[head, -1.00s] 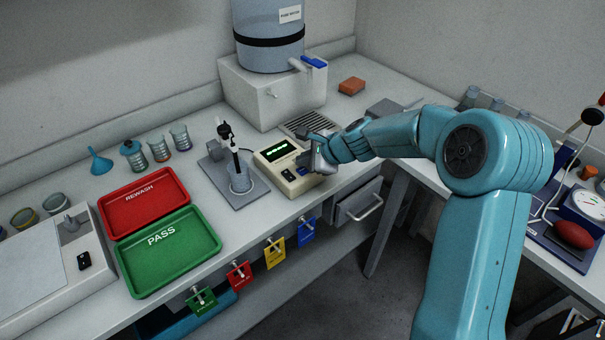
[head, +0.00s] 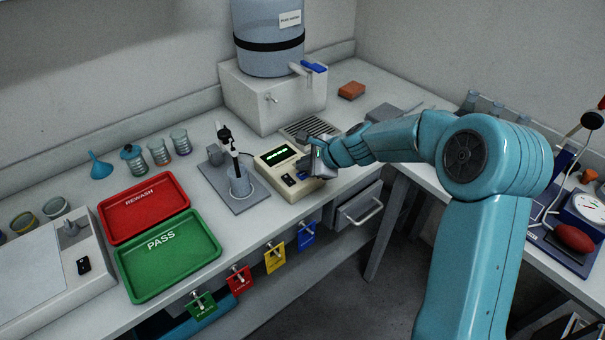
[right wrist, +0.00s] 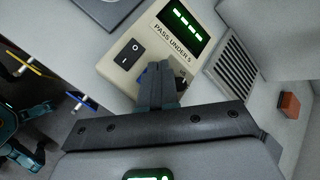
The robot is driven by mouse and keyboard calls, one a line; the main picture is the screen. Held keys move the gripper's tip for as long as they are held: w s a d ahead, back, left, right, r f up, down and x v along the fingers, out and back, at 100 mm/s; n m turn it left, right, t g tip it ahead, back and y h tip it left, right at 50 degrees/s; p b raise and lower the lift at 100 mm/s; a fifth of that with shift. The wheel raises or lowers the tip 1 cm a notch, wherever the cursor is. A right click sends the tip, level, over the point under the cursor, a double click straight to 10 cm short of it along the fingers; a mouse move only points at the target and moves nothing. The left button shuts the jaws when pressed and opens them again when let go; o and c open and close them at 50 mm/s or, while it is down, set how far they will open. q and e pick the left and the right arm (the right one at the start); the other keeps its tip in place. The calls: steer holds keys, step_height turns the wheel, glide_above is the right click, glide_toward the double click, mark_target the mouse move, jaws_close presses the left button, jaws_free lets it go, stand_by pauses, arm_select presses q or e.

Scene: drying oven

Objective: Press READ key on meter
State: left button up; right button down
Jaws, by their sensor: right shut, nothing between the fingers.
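The meter (head: 271,161) is a cream box with a green lit display, standing on the bench in the head view. In the right wrist view the meter (right wrist: 146,31) shows its display, a black rocker switch and the label "PASS UNDER 5". My right gripper (head: 303,166) is at the right side of the meter in the head view. In the right wrist view the right gripper (right wrist: 158,69) is shut and empty, its fingertips over the meter's lower face. The fingers hide part of that face, and I cannot make out a READ key. Whether the tips touch it, I cannot tell. My left gripper is out of view.
A probe stand with a beaker (head: 240,186) stands just left of the meter. A water tank (head: 270,40) on a white base is behind it. The red REWASH tray (head: 133,222) and green PASS tray (head: 205,246) lie left. An orange block (head: 351,91) lies at the back.

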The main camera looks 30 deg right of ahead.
mark_target(305, 176)
stand_by(0.8)
steer(key=shift+f+b, duration=0.45)
steer(key=shift+f+b, duration=0.4)
steer(key=shift+f, duration=0.05)
stand_by(0.5)
steer(key=shift+r+p, duration=0.8)
steer(key=shift+r, duration=0.1)
step_height(305, 176, up, 5)
steer(key=p, duration=0.5)
stand_by(0.3)
